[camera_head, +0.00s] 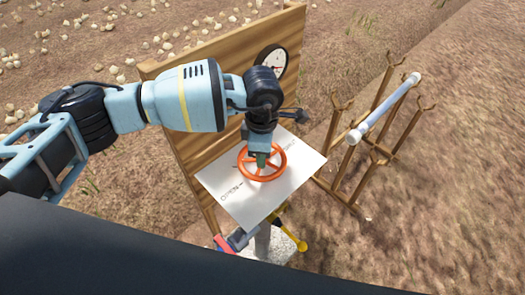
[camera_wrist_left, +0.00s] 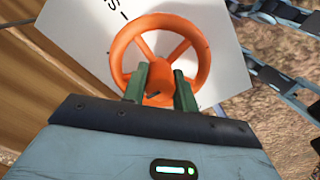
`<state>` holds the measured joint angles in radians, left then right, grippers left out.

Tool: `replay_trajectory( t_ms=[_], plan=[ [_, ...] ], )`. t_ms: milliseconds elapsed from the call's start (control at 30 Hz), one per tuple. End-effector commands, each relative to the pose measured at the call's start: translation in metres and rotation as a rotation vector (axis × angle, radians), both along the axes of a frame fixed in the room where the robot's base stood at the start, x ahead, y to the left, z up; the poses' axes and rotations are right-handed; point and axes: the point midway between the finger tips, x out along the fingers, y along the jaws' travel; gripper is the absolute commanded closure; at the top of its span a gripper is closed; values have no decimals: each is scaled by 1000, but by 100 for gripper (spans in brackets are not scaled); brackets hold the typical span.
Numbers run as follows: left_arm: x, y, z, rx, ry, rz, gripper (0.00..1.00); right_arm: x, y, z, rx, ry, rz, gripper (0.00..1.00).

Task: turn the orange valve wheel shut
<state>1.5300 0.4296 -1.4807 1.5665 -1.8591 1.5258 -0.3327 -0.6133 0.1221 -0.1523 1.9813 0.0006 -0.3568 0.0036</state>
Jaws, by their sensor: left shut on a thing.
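The orange valve wheel (camera_head: 262,180) is mounted in front of a tilted white plate (camera_head: 240,205) lettered OPEN on the left, with partly hidden lettering at the right. It fills the upper middle of the left wrist view (camera_wrist_left: 118,58). My left gripper (camera_head: 262,160) reaches down onto the wheel from above. Its green fingers (camera_wrist_left: 160,88) straddle the middle of the wheel and are shut on it. Which spoke or part of the hub they grip is partly hidden. My right gripper is not in view.
A wooden board (camera_head: 185,130) with a round gauge (camera_head: 271,62) stands behind the wheel. To the right, a wooden rack (camera_head: 345,160) carries a pale pipe (camera_head: 385,108). Coloured tools, one yellow-handled (camera_head: 290,232), lie below the plate. Onions (camera_head: 120,55) lie scattered on the soil.

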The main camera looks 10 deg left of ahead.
Motion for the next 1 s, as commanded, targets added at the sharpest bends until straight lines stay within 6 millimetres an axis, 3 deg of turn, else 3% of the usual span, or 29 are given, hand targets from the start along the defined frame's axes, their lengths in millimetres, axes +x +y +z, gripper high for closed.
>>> replay_trajectory(
  t_ms=[1000],
  plan=[
    [0,0,-3,-3,0,-965,95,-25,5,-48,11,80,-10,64]
  ],
)
